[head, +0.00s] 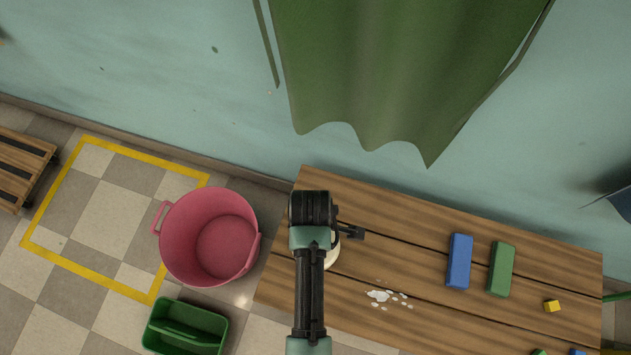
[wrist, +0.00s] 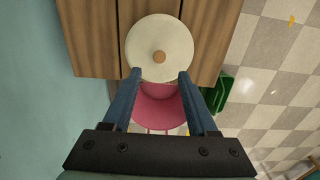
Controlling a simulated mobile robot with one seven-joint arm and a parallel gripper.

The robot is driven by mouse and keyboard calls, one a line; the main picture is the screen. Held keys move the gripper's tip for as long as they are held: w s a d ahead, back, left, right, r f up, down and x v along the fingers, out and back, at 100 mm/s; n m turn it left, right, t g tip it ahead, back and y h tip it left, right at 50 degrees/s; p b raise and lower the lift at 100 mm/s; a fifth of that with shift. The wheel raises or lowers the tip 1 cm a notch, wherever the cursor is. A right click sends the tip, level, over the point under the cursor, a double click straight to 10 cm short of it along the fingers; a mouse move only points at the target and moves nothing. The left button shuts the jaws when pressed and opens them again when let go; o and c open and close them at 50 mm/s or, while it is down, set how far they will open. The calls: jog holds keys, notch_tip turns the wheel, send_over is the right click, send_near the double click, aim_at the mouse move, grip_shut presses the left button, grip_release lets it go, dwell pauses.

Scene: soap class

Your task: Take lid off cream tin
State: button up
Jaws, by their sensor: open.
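The cream tin's round, cream-coloured lid (wrist: 160,32) with a small brown knob (wrist: 159,57) shows from above in the wrist view. The tin's body is hidden below it. In the head view only a pale edge of the tin (head: 332,252) shows beside my arm, near the left end of the wooden table (head: 400,215). My gripper (wrist: 159,73) is open, its two blue fingers apart and empty. In the wrist view the fingertips flank the lid's near edge, with the knob between and just beyond them. I cannot tell whether they touch the lid.
A blue block (head: 459,261), a green block (head: 501,269) and a small yellow cube (head: 552,306) are on the table's right. White spots (head: 380,296) mark its middle. A pink tub (head: 210,238) and a green caddy (head: 186,329) stand on the floor at left. A green curtain (head: 390,70) hangs behind.

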jog(key=f, duration=0.2)
jog(key=f+b, duration=0.1)
jog(key=f, duration=0.1)
jog(key=shift+s+d+f, duration=0.1)
jog(key=shift+d, duration=0.3)
jog(key=shift+f, duration=0.55)
grip_shut()
